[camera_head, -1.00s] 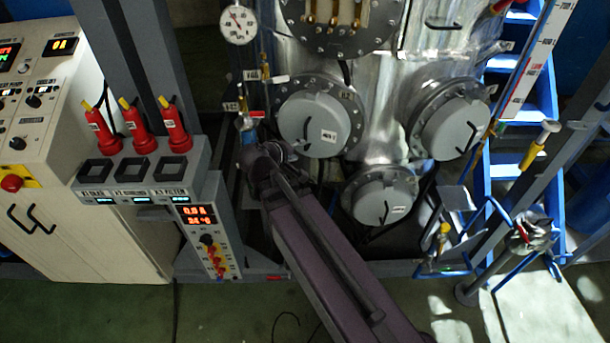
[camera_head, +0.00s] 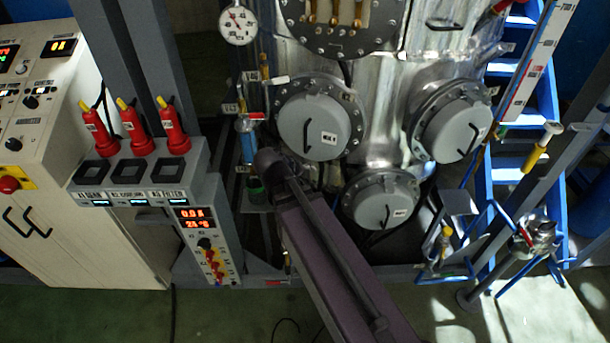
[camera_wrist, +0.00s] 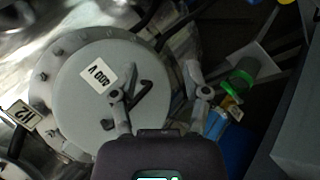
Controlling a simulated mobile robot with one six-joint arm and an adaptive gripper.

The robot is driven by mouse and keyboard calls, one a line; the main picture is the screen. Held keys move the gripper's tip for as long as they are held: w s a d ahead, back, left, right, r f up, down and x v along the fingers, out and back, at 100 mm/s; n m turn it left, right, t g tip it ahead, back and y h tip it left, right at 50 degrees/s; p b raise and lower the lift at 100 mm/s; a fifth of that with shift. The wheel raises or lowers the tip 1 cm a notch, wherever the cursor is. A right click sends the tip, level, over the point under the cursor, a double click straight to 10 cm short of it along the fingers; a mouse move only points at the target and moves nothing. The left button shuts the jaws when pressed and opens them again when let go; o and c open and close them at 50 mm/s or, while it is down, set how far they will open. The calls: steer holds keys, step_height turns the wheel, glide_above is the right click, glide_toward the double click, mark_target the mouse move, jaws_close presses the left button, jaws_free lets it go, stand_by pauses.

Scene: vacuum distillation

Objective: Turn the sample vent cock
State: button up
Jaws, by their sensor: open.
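No part is clearly readable as the sample vent cock. At the vessel's lower left in the head view, a blue cylinder (camera_head: 247,141) stands on a thin line with small fittings and a red tag (camera_head: 256,116). A green-banded container (camera_head: 255,187) is below it. In the wrist view, turned about upside down, the blue cylinder (camera_wrist: 233,143), a yellowish tag (camera_wrist: 232,107) and the green band (camera_wrist: 243,80) lie right of my gripper (camera_wrist: 158,88). My gripper is open and empty, its left finger overlapping the round grey cover (camera_wrist: 88,88). The head view hides my gripper behind the arm.
Grey flanged covers (camera_head: 308,124) (camera_head: 382,200) project from the metal vessel. A grey control stand (camera_head: 205,240) with red plugs (camera_head: 172,126) is at the left. A pressure gauge (camera_head: 237,24) hangs above. A blue ladder (camera_head: 512,100) and yellow-handled valves are at the right.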

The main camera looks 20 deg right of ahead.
steer(key=c, duration=0.6)
steer(key=shift+s+f, duration=0.15)
steer(key=shift+s, duration=0.05)
jaws_close()
steer(key=s+a+f+m+g+y, duration=0.2)
steer(key=s+f+m+g+y, duration=0.1)
steer(key=s+y, duration=0.4)
steer(key=shift+s+a+f+g, duration=0.15)
steer(key=shift+a+f+g, duration=0.25)
steer(key=shift+f+g, duration=0.4)
